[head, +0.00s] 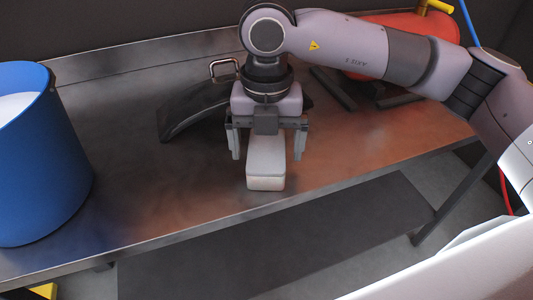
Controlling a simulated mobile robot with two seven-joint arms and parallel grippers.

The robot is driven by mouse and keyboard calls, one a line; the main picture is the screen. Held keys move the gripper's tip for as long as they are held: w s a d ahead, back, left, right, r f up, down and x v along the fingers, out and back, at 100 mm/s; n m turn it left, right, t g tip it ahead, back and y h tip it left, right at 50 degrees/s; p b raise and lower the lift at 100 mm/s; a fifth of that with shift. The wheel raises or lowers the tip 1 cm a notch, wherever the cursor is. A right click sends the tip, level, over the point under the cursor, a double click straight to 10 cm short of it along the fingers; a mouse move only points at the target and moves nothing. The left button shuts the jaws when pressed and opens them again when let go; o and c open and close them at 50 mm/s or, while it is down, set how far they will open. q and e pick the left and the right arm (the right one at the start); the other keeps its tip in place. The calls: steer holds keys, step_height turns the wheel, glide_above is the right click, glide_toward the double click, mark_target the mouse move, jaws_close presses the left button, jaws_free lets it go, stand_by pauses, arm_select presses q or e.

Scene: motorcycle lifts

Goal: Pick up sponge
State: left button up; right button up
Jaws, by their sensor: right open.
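A pale, off-white block that looks like the sponge (266,168) lies on the metal workbench (150,215), close to its front edge. My right gripper (266,148) points down over it from above, with its arm coming in from the right. The two fingers are spread open, one on each side of the block, and gaps show between them and it. The far end of the block is hidden under the gripper body. My left gripper is not in view.
A large blue bucket (40,160) with white contents stands at the left of the bench. A black curved part (190,112) and a metal clasp (224,69) lie behind the gripper. A red tank (415,28) is at the back right. The bench front between bucket and block is clear.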

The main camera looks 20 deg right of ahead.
mark_target(267, 149)
step_height(267, 149, down, 2)
steer(key=shift+f, duration=0.1)
steer(key=c, duration=1.1)
step_height(267, 149, up, 20)
steer(key=p, duration=0.1)
